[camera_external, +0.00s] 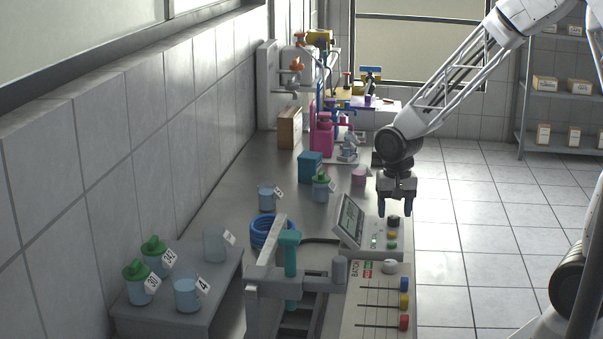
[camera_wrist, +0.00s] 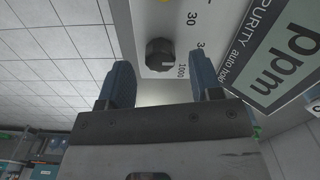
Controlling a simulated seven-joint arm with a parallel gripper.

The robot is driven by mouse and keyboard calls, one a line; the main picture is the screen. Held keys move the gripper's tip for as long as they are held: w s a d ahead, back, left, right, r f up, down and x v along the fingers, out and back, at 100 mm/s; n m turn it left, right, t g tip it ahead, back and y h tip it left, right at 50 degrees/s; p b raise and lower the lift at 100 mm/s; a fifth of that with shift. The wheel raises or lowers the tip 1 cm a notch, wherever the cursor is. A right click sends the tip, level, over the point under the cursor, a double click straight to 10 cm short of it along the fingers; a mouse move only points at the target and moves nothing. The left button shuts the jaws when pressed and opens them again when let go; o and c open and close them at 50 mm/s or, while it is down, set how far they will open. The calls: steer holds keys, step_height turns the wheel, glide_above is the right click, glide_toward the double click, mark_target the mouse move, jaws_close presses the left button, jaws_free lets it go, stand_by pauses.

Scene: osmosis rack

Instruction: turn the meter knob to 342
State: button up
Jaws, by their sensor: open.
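The meter (camera_external: 378,247) is a pale console with a tilted display (camera_external: 351,221) on the bench's right side. Its black knob (camera_external: 393,221) sits at the console's far right. In the wrist view the knob (camera_wrist: 160,52) shows a light mark, with printed numbers such as 30 beside it. The display (camera_wrist: 292,50) there reads "PURITY auto hold" and "ppm"; no measured value is legible. My gripper (camera_external: 395,208) points down above the knob, its blue fingers apart and empty. In the wrist view the knob appears beyond the gap between the fingertips (camera_wrist: 162,75), and neither finger visibly touches it.
A batch panel with sliders (camera_external: 380,300) and a grey stand with a teal post (camera_external: 291,270) are nearer the camera. Labelled beakers (camera_external: 187,294) stand at left. Open floor lies right of the bench.

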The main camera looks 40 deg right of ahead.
mark_target(396, 217)
steer(key=shift+r, duration=2.95)
steer(key=shift+s, duration=0.1)
steer(key=shift+s+d+r, duration=0.1)
steer(key=shift+d+r, duration=0.1)
steer(key=shift+r, duration=0.05)
steer(key=s+d+r+n+t, duration=0.1)
steer(key=s+d+r+n, duration=0.1)
steer(key=s+d+r, duration=0.2)
steer(key=s+d+r+n, duration=0.2)
steer(key=s+r, duration=0.3)
steer(key=s, duration=0.5)
steer(key=s+d+r+n+t, duration=0.1)
steer(key=s+d+r+n, duration=0.1)
steer(key=s+d+r, duration=0.2)
steer(key=s+d, duration=0.1)
steer(key=s, duration=0.2)
steer(key=shift+s+d+r+n+t, duration=0.15)
steer(key=shift+d+n+t, duration=0.15)
steer(key=shift+o, duration=0.2)
steer(key=shift+a, duration=0.1)
